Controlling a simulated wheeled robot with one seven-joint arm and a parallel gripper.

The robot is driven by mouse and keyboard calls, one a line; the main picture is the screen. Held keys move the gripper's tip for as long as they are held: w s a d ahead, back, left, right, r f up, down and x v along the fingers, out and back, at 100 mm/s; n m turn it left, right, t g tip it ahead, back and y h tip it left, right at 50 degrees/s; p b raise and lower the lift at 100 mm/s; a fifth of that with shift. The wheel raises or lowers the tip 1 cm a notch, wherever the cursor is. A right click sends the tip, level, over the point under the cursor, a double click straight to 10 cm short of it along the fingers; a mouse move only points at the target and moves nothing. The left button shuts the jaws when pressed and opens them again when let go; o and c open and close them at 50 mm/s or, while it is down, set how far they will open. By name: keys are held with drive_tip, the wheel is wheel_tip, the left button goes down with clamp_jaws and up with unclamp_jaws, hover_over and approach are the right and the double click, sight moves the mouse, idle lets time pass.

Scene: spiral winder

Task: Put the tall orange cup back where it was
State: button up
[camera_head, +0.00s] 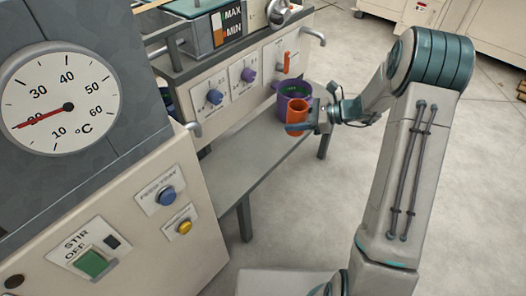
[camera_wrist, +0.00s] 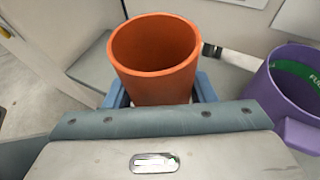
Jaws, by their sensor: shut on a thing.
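The tall orange cup (camera_head: 297,112) is between the fingers of my gripper (camera_head: 298,127) in the head view. In the wrist view the cup (camera_wrist: 155,60) is upright, its open top faces the camera and it looks empty. The blue fingers (camera_wrist: 160,90) are shut on its sides; their tips are mostly hidden by the cup. A purple cup (camera_head: 284,98) with a green band inside is just behind the orange one in the head view. It also shows at the right of the wrist view (camera_wrist: 285,95).
A grey bench shelf (camera_head: 243,158) runs along the front of the machine panel, which has two blue-purple knobs (camera_head: 215,97) and an orange lever (camera_head: 286,62). A control box with a dial (camera_head: 60,97) stands at the left. The floor at the right is mostly clear.

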drive_tip(key=shift+a+f+b, duration=0.2)
drive_tip(key=shift+f+b, duration=0.2)
drive_tip(key=shift+f, duration=0.3)
drive_tip(key=w+a+f+b, duration=0.1)
drive_tip(key=w+a+f, duration=0.1)
drive_tip(key=a, duration=0.1)
drive_tip(key=w+a+f+b, duration=0.2)
drive_tip(key=a, duration=0.1)
drive_tip(key=w+a+f+b, duration=0.2)
drive_tip(key=a+f, duration=0.1)
drive_tip(key=a, duration=0.1)
drive_tip(key=shift+f+b, duration=1)
drive_tip(key=shift+f, duration=0.85)
drive_tip(key=shift+f, duration=0.15)
drive_tip(key=o, duration=1.1)
